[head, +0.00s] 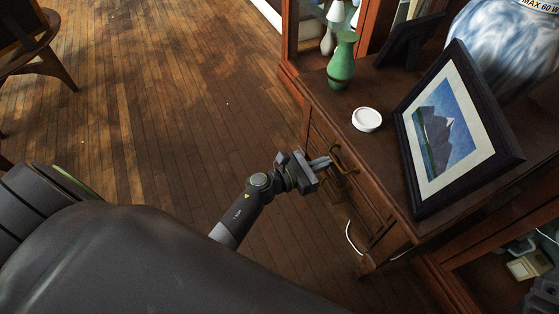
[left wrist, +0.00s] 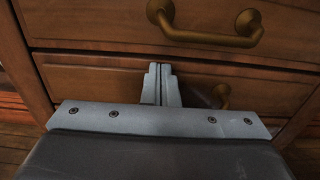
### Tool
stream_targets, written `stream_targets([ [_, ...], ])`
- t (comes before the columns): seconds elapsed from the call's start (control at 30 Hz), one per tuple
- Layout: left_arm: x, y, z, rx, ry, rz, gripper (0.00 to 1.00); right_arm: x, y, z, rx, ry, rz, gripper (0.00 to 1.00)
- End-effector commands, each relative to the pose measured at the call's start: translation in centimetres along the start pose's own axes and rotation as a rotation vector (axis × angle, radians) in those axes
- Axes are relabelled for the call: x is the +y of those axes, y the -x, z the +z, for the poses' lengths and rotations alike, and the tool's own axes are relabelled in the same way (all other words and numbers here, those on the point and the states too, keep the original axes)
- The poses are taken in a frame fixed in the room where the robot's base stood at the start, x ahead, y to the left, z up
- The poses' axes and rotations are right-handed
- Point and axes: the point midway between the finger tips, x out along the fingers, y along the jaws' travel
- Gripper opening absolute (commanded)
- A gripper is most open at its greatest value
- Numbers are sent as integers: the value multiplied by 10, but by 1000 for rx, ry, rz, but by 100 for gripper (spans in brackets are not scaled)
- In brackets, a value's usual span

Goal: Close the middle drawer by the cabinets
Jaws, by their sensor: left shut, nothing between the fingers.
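A wooden drawer cabinet (head: 395,222) stands at the right in the head view, with drawer fronts and brass handles on its side facing me. My left gripper (head: 325,163) is shut and empty, with its fingertips close to the handles in the head view. In the left wrist view, the shut fingers (left wrist: 161,75) point at a lower drawer front (left wrist: 95,78), below an upper drawer front (left wrist: 100,20) with a brass handle (left wrist: 210,35). Another handle (left wrist: 222,95) is partly hidden behind the fingers. I cannot tell whether the fingers touch the wood. My right gripper is not in view.
On the cabinet top stand a green vase (head: 342,62), a small white dish (head: 367,119), a framed mountain picture (head: 443,130) and a blue-white vessel (head: 505,45). A white curved piece (head: 353,238) shows by the lower drawers.

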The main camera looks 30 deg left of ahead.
Motion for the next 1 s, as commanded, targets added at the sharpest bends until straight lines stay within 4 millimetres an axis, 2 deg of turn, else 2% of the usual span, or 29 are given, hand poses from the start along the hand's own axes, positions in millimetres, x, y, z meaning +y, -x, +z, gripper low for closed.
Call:
stream_targets([
  [0.4,0,105,-3,12,-1,1,0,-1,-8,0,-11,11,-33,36],
  [0.6,0,145,-3,11,1,1,0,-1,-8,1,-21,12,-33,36],
  [0.8,0,165,-2,9,1,1,0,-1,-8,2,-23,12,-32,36],
  [1.0,0,169,-2,8,1,1,0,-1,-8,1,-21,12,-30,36],
])
